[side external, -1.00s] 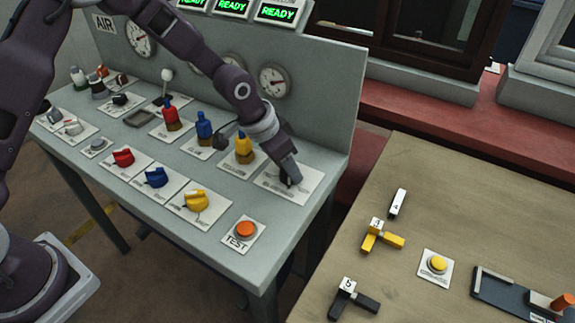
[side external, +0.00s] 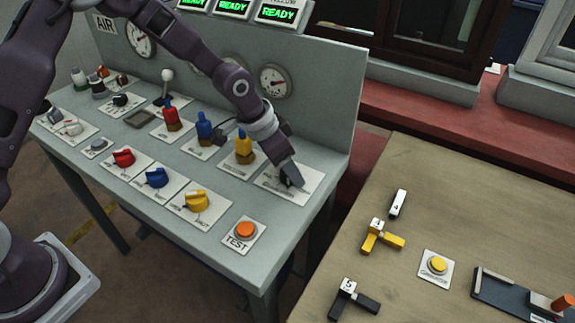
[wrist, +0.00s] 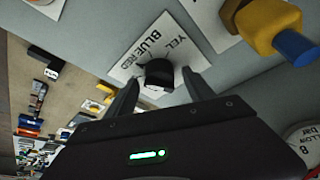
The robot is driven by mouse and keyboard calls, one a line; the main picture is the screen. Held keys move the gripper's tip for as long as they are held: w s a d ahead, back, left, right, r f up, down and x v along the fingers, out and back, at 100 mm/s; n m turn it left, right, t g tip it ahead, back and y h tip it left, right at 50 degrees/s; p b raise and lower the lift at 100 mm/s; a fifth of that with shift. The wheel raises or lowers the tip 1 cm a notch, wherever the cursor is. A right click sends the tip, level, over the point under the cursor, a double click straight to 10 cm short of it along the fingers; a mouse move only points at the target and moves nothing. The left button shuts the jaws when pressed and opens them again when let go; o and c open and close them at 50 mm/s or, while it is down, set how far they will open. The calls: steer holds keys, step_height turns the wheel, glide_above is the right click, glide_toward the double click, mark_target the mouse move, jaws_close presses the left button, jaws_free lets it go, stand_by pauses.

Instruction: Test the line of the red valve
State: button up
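A black selector knob (wrist: 158,75) sits on a white plate (wrist: 133,66) lettered YEL, BLUE and RED. My gripper (wrist: 160,92) is open, with one finger on each side of the knob and gaps showing between. In the side view my gripper (side external: 292,182) hides most of this knob at the panel's right end. The orange TEST button (side external: 244,230) is at the panel's front right corner.
Blue (side external: 157,177) and yellow (side external: 195,200) knobs are in the front row. Gauges (side external: 274,82) line the back wall, under green READY displays (side external: 277,13). A wooden table (side external: 430,200) stands right.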

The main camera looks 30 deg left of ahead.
steer(key=v, duration=0.7)
steer(key=s+a+r+n+y, duration=0.1)
steer(key=s+a+r+y, duration=0.1)
steer(key=s+a+r, duration=0.5)
steer(key=s+a+r+n, duration=0.1)
steer(key=s+r, duration=0.1)
steer(key=s, duration=0.5)
steer(key=s+a+r+n+t, duration=0.1)
steer(key=s+a+r+n, duration=0.1)
steer(key=s, duration=0.6)
steer(key=s+a+r+n+t, duration=0.1)
steer(key=s+r+n, duration=0.1)
steer(key=s+r, duration=0.2)
steer(key=s, duration=0.3)
steer(key=shift+s+a+y, duration=0.25)
steer(key=shift+a+y, duration=0.1)
steer(key=shift+y, duration=0.05)
steer(key=shift+w+r, duration=0.1)
jaws_close()
